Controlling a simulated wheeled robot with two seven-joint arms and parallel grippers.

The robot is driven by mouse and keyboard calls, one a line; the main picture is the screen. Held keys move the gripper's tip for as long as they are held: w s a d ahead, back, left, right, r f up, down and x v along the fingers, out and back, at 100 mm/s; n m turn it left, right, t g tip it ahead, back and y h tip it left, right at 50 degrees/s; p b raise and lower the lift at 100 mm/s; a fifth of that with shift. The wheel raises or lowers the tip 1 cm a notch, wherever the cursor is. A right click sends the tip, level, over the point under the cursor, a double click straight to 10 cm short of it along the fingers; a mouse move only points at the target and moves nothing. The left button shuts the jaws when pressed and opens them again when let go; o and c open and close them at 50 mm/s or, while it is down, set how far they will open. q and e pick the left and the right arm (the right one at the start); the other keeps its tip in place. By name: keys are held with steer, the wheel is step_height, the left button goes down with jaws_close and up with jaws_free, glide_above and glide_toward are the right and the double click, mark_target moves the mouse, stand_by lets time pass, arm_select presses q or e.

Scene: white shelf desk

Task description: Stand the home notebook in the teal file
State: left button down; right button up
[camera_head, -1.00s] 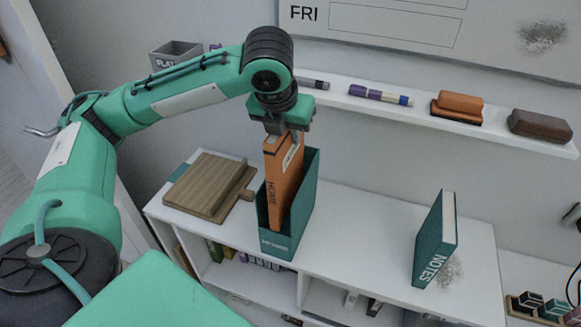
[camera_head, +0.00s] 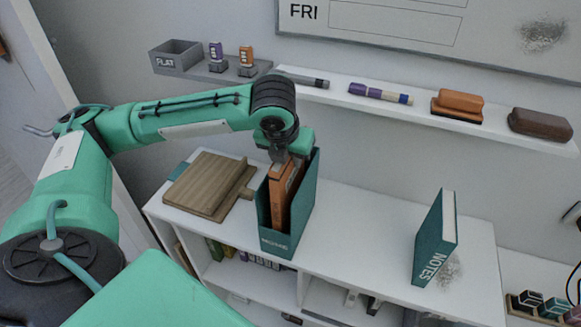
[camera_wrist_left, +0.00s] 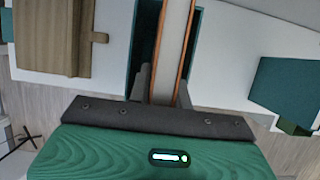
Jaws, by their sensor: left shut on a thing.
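The orange home notebook (camera_head: 280,205) stands upright inside the teal file (camera_head: 277,243), with its lower part hidden behind the file's front. The file sits on the white desk top. My left gripper (camera_head: 284,160) is at the notebook's top edge, shut on it. In the left wrist view the notebook (camera_wrist_left: 174,50) runs between the gripper's fingers (camera_wrist_left: 163,85), with the dark inside of the file beside it. I cannot tell whether the notebook touches the file's floor. My right gripper is not in view.
A wooden board (camera_head: 205,187) lies left of the file. A teal NOTES book (camera_head: 436,243) stands to the right, with clear desk between. Behind, a wall ledge (camera_head: 420,112) holds markers and erasers, and a grey tray (camera_head: 180,60) is at the left.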

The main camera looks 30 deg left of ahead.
mark_target(289, 186)
arm_select(q)
step_height(289, 186, down, 3)
steer(key=shift+r, duration=0.1)
steer(key=shift+w+a+f, duration=0.1)
steer(key=shift+w+f, duration=0.05)
steer(key=shift+f, duration=0.25)
steer(key=c, duration=1.6)
jaws_free()
steer(key=shift+f, duration=0.15)
steer(key=shift+o, duration=0.2)
